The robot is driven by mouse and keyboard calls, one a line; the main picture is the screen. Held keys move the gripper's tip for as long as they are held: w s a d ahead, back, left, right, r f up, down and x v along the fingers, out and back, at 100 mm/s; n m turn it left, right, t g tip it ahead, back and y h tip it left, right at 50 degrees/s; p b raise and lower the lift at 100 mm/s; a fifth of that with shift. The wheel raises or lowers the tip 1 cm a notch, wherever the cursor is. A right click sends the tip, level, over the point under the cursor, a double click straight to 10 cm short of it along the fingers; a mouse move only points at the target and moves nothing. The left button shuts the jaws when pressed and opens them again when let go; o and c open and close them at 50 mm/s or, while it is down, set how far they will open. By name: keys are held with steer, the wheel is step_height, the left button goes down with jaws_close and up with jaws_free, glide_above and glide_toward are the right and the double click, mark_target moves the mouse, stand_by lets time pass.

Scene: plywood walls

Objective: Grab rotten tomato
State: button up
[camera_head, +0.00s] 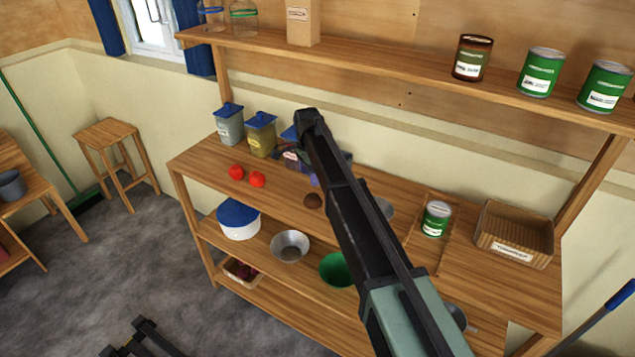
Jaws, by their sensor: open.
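Two bright red tomatoes (257,179) lie farther left on the same worktop, close together. My dark and teal arm reaches up from the lower right across the middle of the view and covers part of the worktop. I cannot make out any gripper fingers, and nothing visible touches the brown item.
Blue-lidded containers (261,133) stand at the back left. Dark and purple items (290,156) sit partly behind my arm. A green can (436,218) and a wicker basket (516,233) stand at right. Bowls (290,246) are on the lower shelf. An upper shelf (385,68) overhangs the back.

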mark_target(313, 195)
steer(key=shift+w+r, duration=0.25)
steer(key=shift+w, duration=0.1)
steer(key=f+b, duration=0.3)
steer(key=b, duration=0.1)
steer(key=f+b, duration=0.4)
steer(key=s+f+b, duration=0.1)
steer(key=f+b, duration=0.2)
steer(key=f, duration=0.1)
steer(key=shift+s+d+f+b, duration=0.1)
steer(key=shift+d+f+b, duration=0.2)
steer(key=shift+b, duration=0.1)
steer(key=shift+r, duration=0.3)
steer(key=c, duration=0.5)
